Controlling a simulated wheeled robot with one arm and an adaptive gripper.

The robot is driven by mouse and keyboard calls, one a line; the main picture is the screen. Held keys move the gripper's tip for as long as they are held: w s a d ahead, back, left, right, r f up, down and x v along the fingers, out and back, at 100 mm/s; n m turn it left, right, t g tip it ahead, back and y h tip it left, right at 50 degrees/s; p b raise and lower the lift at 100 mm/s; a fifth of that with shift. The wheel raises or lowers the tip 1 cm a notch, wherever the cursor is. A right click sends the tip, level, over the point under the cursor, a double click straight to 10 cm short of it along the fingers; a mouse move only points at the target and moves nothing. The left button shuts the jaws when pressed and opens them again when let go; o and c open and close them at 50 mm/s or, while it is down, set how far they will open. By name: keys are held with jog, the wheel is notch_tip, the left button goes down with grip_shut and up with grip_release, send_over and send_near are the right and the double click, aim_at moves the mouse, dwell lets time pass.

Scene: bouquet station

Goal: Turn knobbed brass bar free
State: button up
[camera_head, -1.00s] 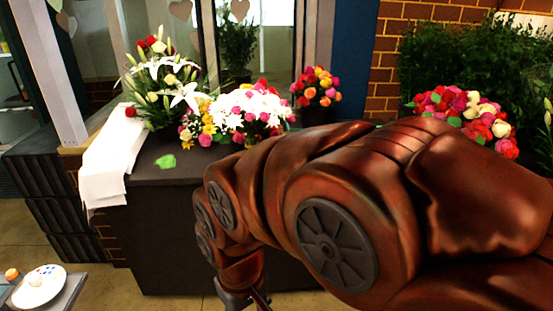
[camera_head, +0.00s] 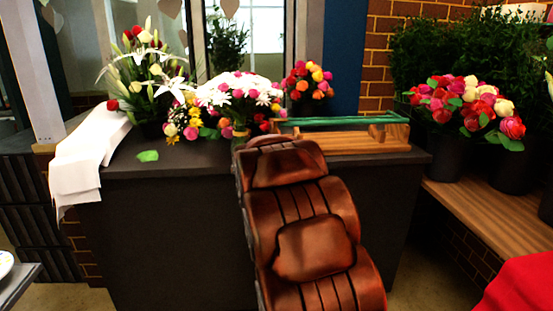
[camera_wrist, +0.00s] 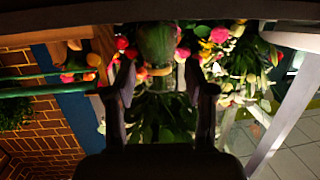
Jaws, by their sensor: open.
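I cannot clearly make out a knobbed brass bar in either view. A wooden stand (camera_head: 365,142) with a thin green bar (camera_head: 345,121) along its top sits at the right end of the dark counter. Green bar lengths also show at the left of the wrist view (camera_wrist: 40,92), outside my fingers. My gripper (camera_wrist: 160,68) is open, its two dark fingers apart. A rounded green thing (camera_wrist: 156,42) shows between and beyond the fingertips, and I cannot tell whether it is near them. In the head view my own arm hides the gripper and part of the stand's left end.
The dark counter (camera_head: 170,165) holds a lily arrangement (camera_head: 150,75), a white daisy bouquet (camera_head: 240,95), a small rose bouquet (camera_head: 308,80) and a draped white cloth (camera_head: 85,155). A bucket of roses (camera_head: 465,105) stands on a wooden bench (camera_head: 500,215) at right.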

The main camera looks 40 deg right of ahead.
jog(key=shift+w+d+r+m+t+h+b, duration=0.25)
jog(key=shift+w+d+t+h+b, duration=0.75)
jog(key=shift+d, duration=1.85)
jog(key=shift+w+d+r+m+t+h+b, duration=0.25)
jog(key=shift+d+h+b, duration=0.85)
jog(key=shift+d, duration=1.75)
jog(key=shift+w+d+r+m+t+h+b, duration=0.15)
jog(key=shift+w+d+t+h+b, duration=0.55)
jog(key=shift+d+b, duration=1.5)
jog(key=shift+w+d+r+t+p, duration=0.15)
jog(key=shift+d+p, duration=0.2)
jog(key=shift+d, duration=0.15)
jog(key=shift+w+d+r+t+p, duration=0.15)
jog(key=shift+d+p, duration=0.15)
jog(key=shift+d, duration=0.15)
grip_shut()
